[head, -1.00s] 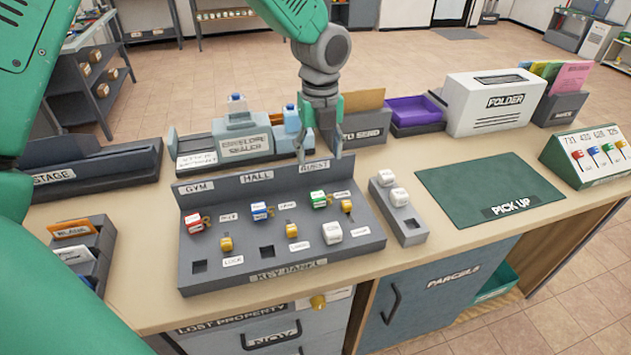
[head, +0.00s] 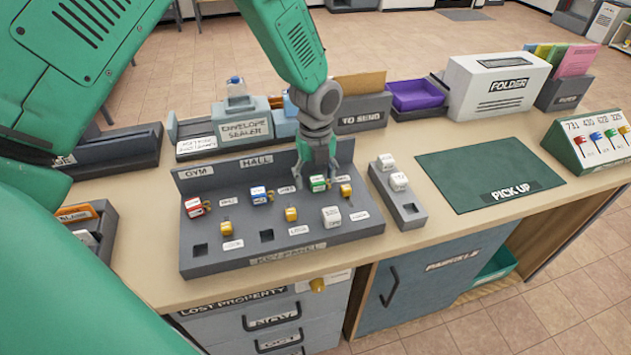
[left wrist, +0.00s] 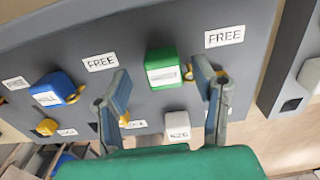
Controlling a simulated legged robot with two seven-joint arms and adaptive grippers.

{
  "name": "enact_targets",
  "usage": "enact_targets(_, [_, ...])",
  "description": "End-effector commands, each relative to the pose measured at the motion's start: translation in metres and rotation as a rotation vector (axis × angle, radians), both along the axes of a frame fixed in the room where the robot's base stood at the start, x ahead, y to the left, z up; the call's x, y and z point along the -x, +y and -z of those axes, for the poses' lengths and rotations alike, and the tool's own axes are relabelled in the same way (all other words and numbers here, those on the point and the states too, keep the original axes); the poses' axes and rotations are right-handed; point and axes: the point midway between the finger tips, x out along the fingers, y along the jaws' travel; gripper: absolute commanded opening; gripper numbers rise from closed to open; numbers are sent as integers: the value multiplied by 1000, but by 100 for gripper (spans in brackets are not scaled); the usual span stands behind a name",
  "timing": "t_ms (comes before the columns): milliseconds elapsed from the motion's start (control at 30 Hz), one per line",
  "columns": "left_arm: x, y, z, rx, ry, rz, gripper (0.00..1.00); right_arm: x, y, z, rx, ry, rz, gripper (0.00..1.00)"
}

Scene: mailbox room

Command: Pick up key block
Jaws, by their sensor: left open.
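A green key block (head: 318,183) sits on the grey key panel (head: 223,262), in the upper row at the right. My left gripper (head: 315,178) is open just above it, with its fingers on either side. In the left wrist view the green block (left wrist: 161,70) shows between my two spread finger tips (left wrist: 162,78), and I see no clear contact. A red block (head: 195,207), a blue block (head: 259,195) and a white block (head: 331,217) also sit on the panel. The blue block shows in the left wrist view (left wrist: 52,90). My right gripper is out of view.
Yellow pieces (head: 291,214) stand between the blocks. A small grey rack (head: 410,211) with white blocks stands right of the panel. Behind are an envelope sealer (head: 245,129) and a purple tray (head: 418,96). The green pick up mat (head: 480,170) is clear.

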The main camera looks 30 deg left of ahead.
Motion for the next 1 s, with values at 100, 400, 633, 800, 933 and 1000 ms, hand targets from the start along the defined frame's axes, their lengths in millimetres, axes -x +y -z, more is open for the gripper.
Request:
enact_targets(100, [-1,-1,14,-1,2,1,53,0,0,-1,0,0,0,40])
enact_targets(400, [-1,1,19,3,-2,0,50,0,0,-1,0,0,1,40])
enact_targets(633, [-1,1,19,3,-2,0,7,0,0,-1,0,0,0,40])
enact_targets(800, [-1,1,19,2,-1,0,7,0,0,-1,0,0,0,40])
enact_targets(933, [-1,1,12,2,-1,1,7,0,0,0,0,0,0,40])
enact_targets(1000, [-2,1,1,3,-3,1,7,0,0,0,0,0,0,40])
